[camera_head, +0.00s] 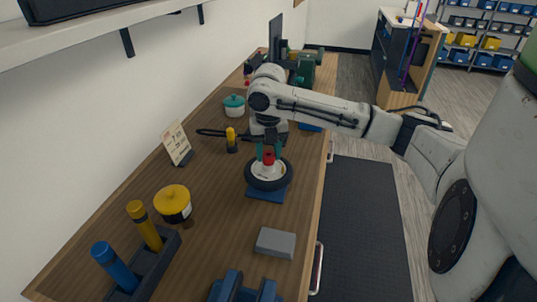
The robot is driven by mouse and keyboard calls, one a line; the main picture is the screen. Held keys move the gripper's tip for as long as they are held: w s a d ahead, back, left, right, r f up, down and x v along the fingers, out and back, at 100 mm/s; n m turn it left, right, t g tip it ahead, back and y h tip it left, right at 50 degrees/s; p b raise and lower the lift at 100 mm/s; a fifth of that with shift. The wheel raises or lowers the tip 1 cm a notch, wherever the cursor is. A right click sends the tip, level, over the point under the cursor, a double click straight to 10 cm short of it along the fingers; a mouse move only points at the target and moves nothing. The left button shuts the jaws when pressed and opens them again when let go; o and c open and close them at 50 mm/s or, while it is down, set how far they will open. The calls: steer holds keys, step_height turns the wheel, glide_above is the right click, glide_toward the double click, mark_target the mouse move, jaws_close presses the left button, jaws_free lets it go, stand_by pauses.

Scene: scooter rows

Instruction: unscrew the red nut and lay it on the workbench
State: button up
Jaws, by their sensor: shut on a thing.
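The red nut (268,158) is at the centre of a small wheel (283,181) with a black tyre and a pale hub. The wheel lies flat on a blue base (266,195) on the wooden workbench (215,245). My gripper (268,153) points straight down over the hub, its teal fingers shut on the red nut. The fingers partly hide the nut, and I cannot tell how far it sits on its thread.
Near the wheel are a grey block (276,242), a yellow-lidded pot (172,203), a small yellow-topped item (231,140) and a sign (176,143). A rack (150,270) holds blue and yellow cylinders. Bare wood lies left of the wheel.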

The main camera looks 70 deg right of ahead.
mark_target(269, 156)
steer(key=n+b, duration=0.1)
steer(key=n, duration=0.4)
steer(key=shift+s+f, duration=0.1)
steer(key=shift+f, duration=0.05)
steer(key=shift+n+b, duration=0.45)
steer(key=shift+n, duration=0.65)
steer(key=o, duration=1.1)
step_height(269, 156, up, 11)
steer(key=shift+r+b, duration=0.1)
steer(key=shift+b, duration=0.35)
